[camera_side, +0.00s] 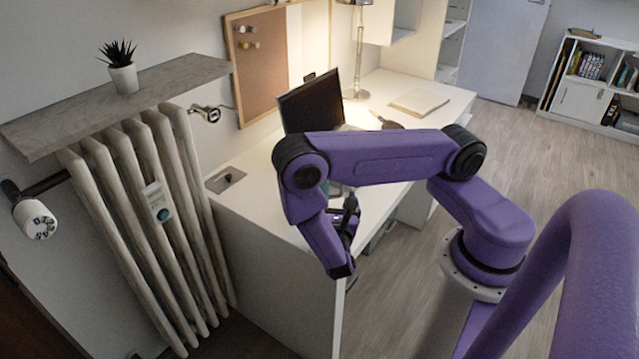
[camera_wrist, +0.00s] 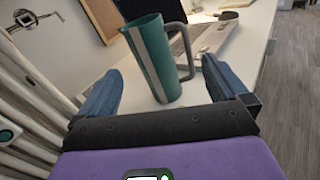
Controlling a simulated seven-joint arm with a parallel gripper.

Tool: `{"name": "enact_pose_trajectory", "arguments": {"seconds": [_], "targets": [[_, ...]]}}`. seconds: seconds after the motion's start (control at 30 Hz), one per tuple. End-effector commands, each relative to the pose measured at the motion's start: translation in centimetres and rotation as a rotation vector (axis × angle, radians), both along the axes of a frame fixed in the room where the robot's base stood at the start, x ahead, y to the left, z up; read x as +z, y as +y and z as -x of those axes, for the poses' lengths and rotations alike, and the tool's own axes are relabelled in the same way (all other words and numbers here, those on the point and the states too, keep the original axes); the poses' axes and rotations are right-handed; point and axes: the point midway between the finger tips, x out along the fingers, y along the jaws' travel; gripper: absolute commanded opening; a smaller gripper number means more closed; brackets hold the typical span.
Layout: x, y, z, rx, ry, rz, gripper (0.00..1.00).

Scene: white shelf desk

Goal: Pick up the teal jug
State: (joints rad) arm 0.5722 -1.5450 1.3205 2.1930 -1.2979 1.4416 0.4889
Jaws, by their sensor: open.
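The teal jug (camera_wrist: 155,62) stands on the white desk in the wrist view, with a grey handle on its right side and a pale stripe down its front. My gripper (camera_wrist: 159,68) is open, with one blue finger to the left of the jug and one to the right. The jug appears in the gap between them, apart from both fingers; how far ahead it is I cannot tell. In the side view my gripper (camera_side: 347,212) is over the desk's near edge, and my arm hides most of the jug there.
A laptop (camera_side: 312,103) is open on the white desk (camera_side: 262,190) behind my arm. A lamp (camera_side: 356,60) and a notebook (camera_side: 419,102) are farther back. A radiator (camera_side: 130,180) stands left of the desk, with a grey shelf (camera_side: 60,112) and potted plant (camera_side: 123,78) above.

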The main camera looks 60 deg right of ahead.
Motion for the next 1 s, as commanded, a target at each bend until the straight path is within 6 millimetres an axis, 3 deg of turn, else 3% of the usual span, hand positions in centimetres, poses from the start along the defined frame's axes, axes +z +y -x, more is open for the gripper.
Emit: {"name": "enact_pose_trajectory", "arguments": {"seconds": [0.1, 0.3, 0.57, 1.0], "targets": [[-2.2, -0.5, -0.4, 0.087, 0.040, 0.064, 1.00], [-4.4, -0.9, -0.6, 0.175, 0.077, 0.107, 1.00], [-4.7, -2.4, -2.1, 0.180, 0.083, 0.108, 1.00], [-4.6, -7.4, -7.9, 0.181, 0.079, 0.108, 1.00]]}}
